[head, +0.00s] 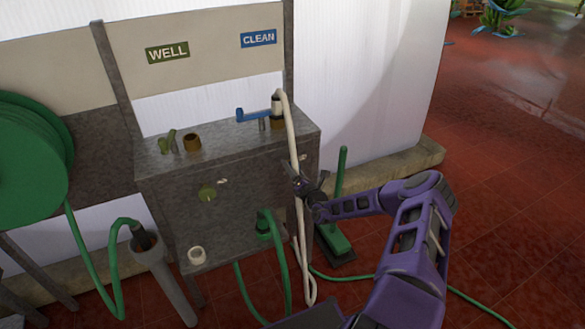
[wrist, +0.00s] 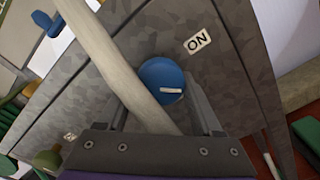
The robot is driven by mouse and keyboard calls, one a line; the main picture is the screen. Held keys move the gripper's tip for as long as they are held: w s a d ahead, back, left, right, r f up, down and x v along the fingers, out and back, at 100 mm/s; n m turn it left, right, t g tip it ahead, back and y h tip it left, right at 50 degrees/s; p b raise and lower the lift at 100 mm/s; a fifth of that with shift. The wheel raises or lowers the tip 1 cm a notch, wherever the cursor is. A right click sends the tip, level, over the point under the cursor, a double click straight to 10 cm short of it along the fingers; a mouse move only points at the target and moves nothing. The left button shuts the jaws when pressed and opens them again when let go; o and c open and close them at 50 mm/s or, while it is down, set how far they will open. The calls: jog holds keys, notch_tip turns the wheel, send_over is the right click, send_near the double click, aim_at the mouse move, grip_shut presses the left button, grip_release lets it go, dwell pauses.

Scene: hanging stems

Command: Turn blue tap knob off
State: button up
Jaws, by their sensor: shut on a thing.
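The blue tap knob (wrist: 160,78) is on the front of the grey metal cabinet, between my gripper's fingers in the wrist view. A white pointer mark on it lies almost level in that picture. An "ON" label (wrist: 197,41) is on the panel up and right of the knob. My gripper (wrist: 158,105) is shut on the knob; the left finger is partly hidden by a cream hose (wrist: 112,62) that crosses close to the camera. In the head view my gripper (head: 304,186) is at the cabinet's right front, and the knob is hidden there.
The cream hose hangs from the top outlet beneath the "CLEAN" sign (head: 259,38), near a blue lever (head: 254,115). A green hose (head: 277,250) hangs below. A green-handled tool (head: 341,180) stands right of the cabinet.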

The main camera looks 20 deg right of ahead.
jog(key=m, duration=0.4)
jog(key=shift+m, duration=2.5)
jog(key=o, duration=1.3)
jog(key=shift+r, duration=0.1)
jog(key=s, duration=0.5)
jog(key=s+p, duration=0.1)
jog(key=s, duration=1.1)
jog(key=shift+s+d+p, duration=0.25)
jog(key=shift+p, duration=0.1)
